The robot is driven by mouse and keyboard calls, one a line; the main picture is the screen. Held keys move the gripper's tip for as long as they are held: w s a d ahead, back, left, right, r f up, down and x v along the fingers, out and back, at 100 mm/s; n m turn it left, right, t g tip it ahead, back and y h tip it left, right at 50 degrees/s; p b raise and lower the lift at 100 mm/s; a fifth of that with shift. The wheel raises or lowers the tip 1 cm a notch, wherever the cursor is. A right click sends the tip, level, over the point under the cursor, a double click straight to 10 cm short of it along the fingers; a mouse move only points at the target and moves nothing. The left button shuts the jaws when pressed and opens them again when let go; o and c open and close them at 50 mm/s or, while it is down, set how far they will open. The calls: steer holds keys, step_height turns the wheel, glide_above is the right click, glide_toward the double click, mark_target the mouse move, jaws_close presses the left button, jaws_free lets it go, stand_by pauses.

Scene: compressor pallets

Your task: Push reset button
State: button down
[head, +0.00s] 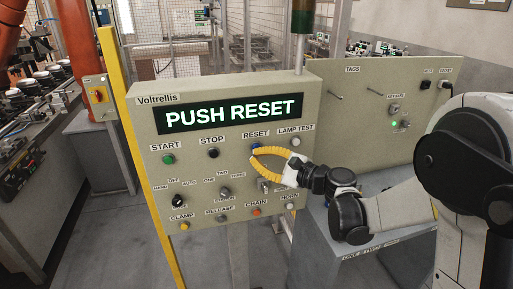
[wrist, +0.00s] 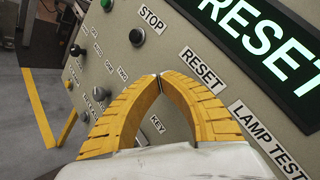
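The control panel (head: 225,175) has a lit display (head: 233,113) reading "PUSH RESET". The blue reset button (head: 256,146) sits under the RESET label (head: 255,134), partly covered by my gripper. My gripper (head: 253,155) has yellow fingers whose tips meet, with nothing between them. Its tips are at the button's lower edge in the head view; I cannot tell whether they touch it. In the wrist view, the shut fingertips (wrist: 160,76) point at the panel beside the RESET label (wrist: 203,67), and the button is hidden behind the fingers.
The black stop button (head: 213,153) and green start button (head: 168,159) are to the left. The white lamp test button (head: 295,142) is to the right. A key switch (head: 264,186) and selector knobs sit below. A yellow post (head: 137,150) stands at the panel's left.

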stand_by(0.4)
steer(key=shift+w+a, duration=0.15)
steer(key=shift+w, duration=0.3)
steer(key=shift+w+a, duration=0.1)
steer(key=shift+w, duration=0.4)
stand_by(0.6)
steer(key=shift+s, duration=0.1)
steer(key=shift+s+d+b, duration=0.3)
steer(key=shift+s+b, duration=0.1)
steer(key=shift+s, duration=0.45)
steer(key=s+d, duration=0.1)
steer(key=s, duration=0.4)
steer(key=shift+s+d, duration=0.3)
steer(key=shift+s, duration=0.1)
